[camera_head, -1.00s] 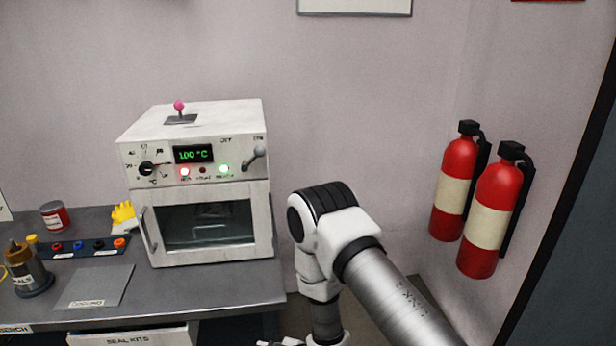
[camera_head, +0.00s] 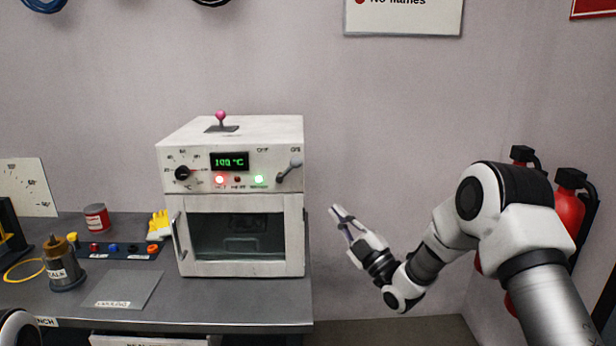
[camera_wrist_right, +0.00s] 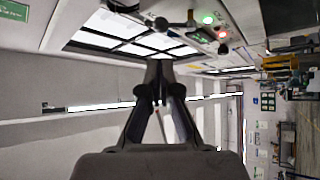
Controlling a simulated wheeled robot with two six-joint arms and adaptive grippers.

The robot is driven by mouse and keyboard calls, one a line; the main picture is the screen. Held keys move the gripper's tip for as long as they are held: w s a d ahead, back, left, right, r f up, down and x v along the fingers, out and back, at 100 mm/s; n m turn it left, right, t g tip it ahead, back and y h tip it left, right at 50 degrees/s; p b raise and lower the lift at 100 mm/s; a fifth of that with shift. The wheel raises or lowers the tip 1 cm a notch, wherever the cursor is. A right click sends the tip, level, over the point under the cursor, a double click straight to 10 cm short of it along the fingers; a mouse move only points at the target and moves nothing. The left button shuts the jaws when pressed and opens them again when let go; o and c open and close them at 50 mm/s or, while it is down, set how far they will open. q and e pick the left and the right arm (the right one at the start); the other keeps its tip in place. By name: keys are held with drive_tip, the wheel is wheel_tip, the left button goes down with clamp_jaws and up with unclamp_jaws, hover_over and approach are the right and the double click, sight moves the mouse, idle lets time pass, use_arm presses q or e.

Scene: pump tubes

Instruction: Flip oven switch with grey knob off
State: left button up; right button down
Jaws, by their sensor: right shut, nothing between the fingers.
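The white oven (camera_head: 240,200) stands on the bench with its door shut. Its switch with the grey knob (camera_head: 295,164) is on the right of the front panel, tilted up and right toward the right-hand label. The "OFF" label is up and left of it. The switch also shows in the right wrist view (camera_wrist_right: 161,23), beyond the fingertips. My right gripper (camera_head: 337,211) is shut and empty, right of the oven and lower than the switch, apart from it. It also shows in the right wrist view (camera_wrist_right: 160,65). My left gripper is out of view.
A pink-knobbed lever (camera_head: 221,116) stands on the oven top. The panel has a black dial (camera_head: 182,173), a lit display (camera_head: 229,161) and red and green lights. Fire extinguishers (camera_head: 568,212) hang behind my right arm. The wall area right of the oven is clear.

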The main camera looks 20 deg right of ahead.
sight(299, 166)
drive_tip(key=p+x, duration=0.3)
drive_tip(key=x, duration=0.9)
drive_tip(key=shift+w+a+r, duration=0.2)
drive_tip(key=shift+a+r, duration=0.1)
drive_tip(key=shift+w+a, duration=0.1)
drive_tip(key=shift+w, duration=0.25)
drive_tip(key=shift+a+r+n+g+y, duration=0.15)
drive_tip(key=shift+r+n+g+y, duration=0.3)
drive_tip(key=shift+n+g, duration=0.3)
drive_tip(key=w+a+r+n+g+h+p, duration=0.2)
drive_tip(key=a+r+n+g+h+p, duration=0.2)
drive_tip(key=n+g+p, duration=0.4)
drive_tip(key=a+r+n+p, duration=0.1)
drive_tip(key=a+n+p, duration=0.1)
drive_tip(key=p, duration=0.4)
drive_tip(key=shift+a+r+h, duration=0.35)
drive_tip(key=shift+a, duration=0.05)
